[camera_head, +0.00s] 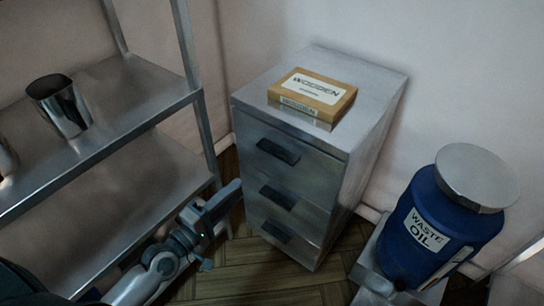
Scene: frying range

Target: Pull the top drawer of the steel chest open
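The steel chest (370,128) stands against the wall in the middle, with three drawers facing front-left. Its top drawer (300,172) looks shut, flush with the front, and has a dark handle (278,151). The middle handle (278,197) and bottom handle (276,231) show below it. My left gripper (236,188) is low at the left of the chest, below the top handle's height in the picture and apart from that handle. Its fingers point up and right toward the chest; they overlap in this view, so their opening is unclear. My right gripper is out of view.
A box labelled WOODEN (312,92) lies on the chest. A steel shelf rack (130,90) with a metal cup (60,105) stands close at left, beside my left arm. A blue waste oil drum (435,225) stands at right. Some wooden floor is clear before the chest.

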